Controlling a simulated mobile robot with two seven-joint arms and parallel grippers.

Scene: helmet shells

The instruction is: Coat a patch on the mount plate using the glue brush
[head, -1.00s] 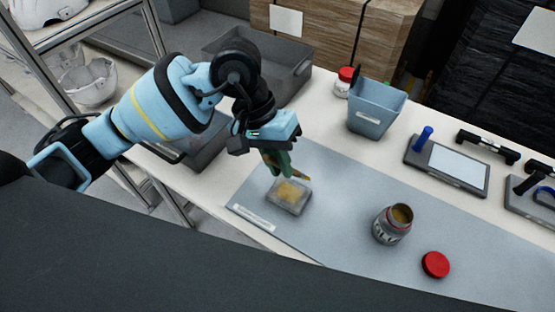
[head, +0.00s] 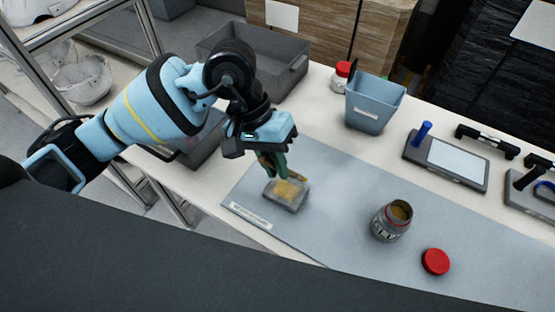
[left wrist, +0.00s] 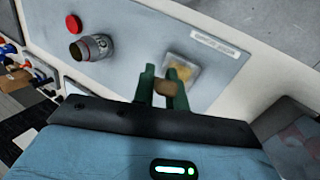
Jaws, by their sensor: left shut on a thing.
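The mount plate (head: 287,196) is a small grey square on the blue-grey mat, with a yellowish glue patch on its top. My left gripper (head: 279,173) is shut on the glue brush (head: 301,177), just over the plate's far edge. In the left wrist view the green fingers (left wrist: 163,92) hold the brush's brown part (left wrist: 164,88), with the plate (left wrist: 184,68) behind it. Whether the bristles touch the plate is hidden. The open glue jar (head: 391,221) stands right of the plate, with brownish glue inside. My right gripper is not in view.
A red lid (head: 435,261) lies near the jar. A blue bin (head: 374,104) and a red-capped jar (head: 341,76) stand at the back. A tablet-like panel (head: 446,160) lies at right. Grey crates (head: 290,75) are behind my left arm. The mat (head: 335,215) is clear between plate and jar.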

